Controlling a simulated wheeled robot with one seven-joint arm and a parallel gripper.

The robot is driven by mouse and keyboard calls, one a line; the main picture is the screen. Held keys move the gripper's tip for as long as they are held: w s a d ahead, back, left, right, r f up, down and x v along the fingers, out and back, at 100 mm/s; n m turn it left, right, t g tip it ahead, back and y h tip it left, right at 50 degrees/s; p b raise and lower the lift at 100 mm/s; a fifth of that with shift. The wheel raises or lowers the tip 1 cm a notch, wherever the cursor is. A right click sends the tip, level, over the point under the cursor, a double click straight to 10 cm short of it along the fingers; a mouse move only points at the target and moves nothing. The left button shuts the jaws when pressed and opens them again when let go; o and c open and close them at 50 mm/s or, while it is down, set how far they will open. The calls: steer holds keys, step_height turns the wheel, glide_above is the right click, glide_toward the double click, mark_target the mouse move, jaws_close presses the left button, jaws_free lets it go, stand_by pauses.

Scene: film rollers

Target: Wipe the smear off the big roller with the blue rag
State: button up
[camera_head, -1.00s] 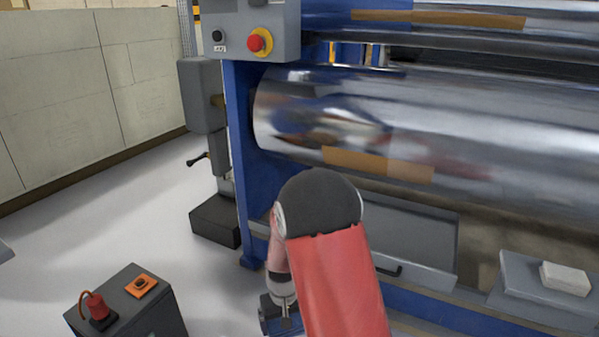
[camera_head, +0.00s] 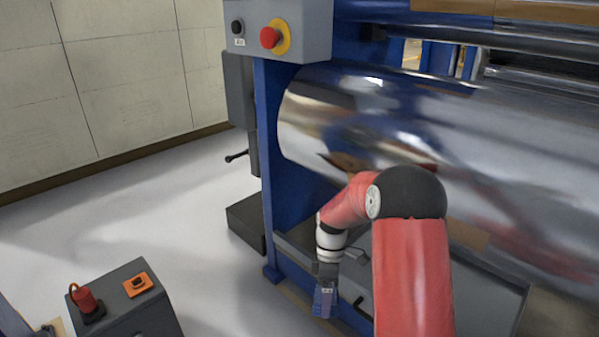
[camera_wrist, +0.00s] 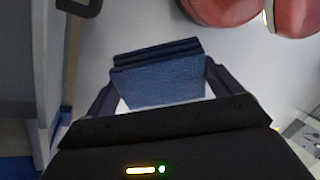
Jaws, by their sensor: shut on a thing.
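The big roller (camera_head: 400,110) is a shiny metal cylinder mounted across the machine in the head view. A tan patch (camera_head: 468,236) shows low on it, partly hidden by my arm; I cannot tell whether this is the smear. My gripper (camera_head: 324,296) hangs low in front of the machine, below the roller and apart from it. In the wrist view my gripper (camera_wrist: 160,92) is shut on the folded blue rag (camera_wrist: 158,80), which sits between the two dark fingers. The rag (camera_head: 322,302) looks small and bluish in the head view.
A grey control box (camera_head: 285,25) with a red button (camera_head: 270,37) is at the machine's upper left. A grey cabinet (camera_head: 140,310) with a red-topped item (camera_head: 87,300) stands front left. Pale floor (camera_head: 185,230) is clear between cabinet and machine.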

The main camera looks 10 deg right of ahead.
steer(key=w+r+n+h, duration=0.1)
steer(key=r+n+h, duration=0.1)
steer(key=n, duration=0.2)
steer(key=w+r+n+g+h, duration=0.1)
steer(key=r+n+h, duration=0.1)
steer(key=n+h, duration=0.1)
steer(key=w+r+n+g+h, duration=0.1)
steer(key=r+n+h, duration=0.1)
steer(key=n, duration=0.3)
steer(key=shift+w+d+r, duration=0.2)
steer(key=shift+r, duration=0.05)
steer(key=w+r+n+t+h, duration=0.3)
steer(key=r+n+t+h, duration=0.2)
steer(key=r+n+h, duration=0.25)
steer(key=n+t+h, duration=0.1)
steer(key=n+t, duration=0.8)
steer(key=t, duration=0.3)
glide_toward(330, 152)
steer(key=shift+b+x, duration=0.9)
steer(key=shift+x, duration=1.25)
steer(key=shift+w, duration=0.1)
steer(key=shift+p+x, duration=0.85)
steer(key=shift+x, duration=0.2)
